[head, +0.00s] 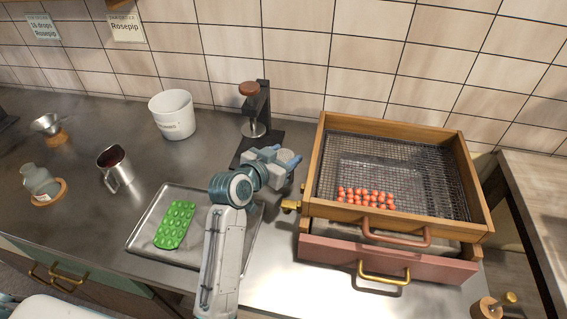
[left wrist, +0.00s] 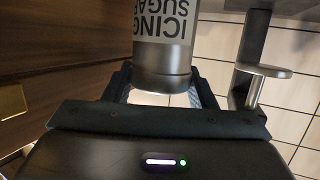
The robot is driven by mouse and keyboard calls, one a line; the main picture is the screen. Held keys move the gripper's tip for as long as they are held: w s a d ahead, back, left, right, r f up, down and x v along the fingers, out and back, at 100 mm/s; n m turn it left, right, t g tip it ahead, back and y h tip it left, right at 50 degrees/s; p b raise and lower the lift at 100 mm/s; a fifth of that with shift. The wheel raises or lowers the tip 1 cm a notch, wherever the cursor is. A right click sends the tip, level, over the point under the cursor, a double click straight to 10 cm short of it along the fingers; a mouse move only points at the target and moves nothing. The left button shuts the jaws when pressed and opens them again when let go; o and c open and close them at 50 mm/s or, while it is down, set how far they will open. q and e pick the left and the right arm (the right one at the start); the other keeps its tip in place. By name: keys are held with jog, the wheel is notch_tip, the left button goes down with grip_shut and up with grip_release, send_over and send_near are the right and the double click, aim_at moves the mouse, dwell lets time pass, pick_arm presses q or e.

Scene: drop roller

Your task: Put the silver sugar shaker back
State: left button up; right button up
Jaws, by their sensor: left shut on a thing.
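The silver sugar shaker (left wrist: 163,60) is a metal cylinder with dark "ICING SUGAR" lettering, which appears upside down in the left wrist view. My left gripper (left wrist: 163,88) is shut on it, with one dark finger on each side near the shaker's end. In the head view my left gripper (head: 288,160) is just in front of the dark press, left of the wooden tray. I cannot make out the shaker in the head view, where the gripper hides it. My right gripper is in neither view.
The wire-mesh tray (head: 472,200) with red pieces stands right of my gripper, above a pink drawer (head: 340,258). The press (head: 262,100) stands close behind. A metal tray (head: 150,215) holds a green mould (head: 175,224). A white tub (head: 172,115) and metal jug (head: 115,168) stand left.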

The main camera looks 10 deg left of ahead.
pick_arm(q)
notch_tip(320, 180, down, 2)
jog(key=shift+f, duration=0.55)
jog(key=o, duration=1)
jog(key=shift+o, duration=0.2)
jog(key=shift+r, duration=0.15)
jog(key=shift+s+r, duration=0.1)
jog(key=shift+s, duration=0.1)
jog(key=b+v, duration=0.2)
jog(key=v, duration=0.9)
jog(key=shift+s, duration=0.3)
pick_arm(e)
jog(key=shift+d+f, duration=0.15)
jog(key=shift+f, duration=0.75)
pick_arm(q)
jog(key=shift+a+r, duration=0.1)
jog(key=shift+r, duration=0.05)
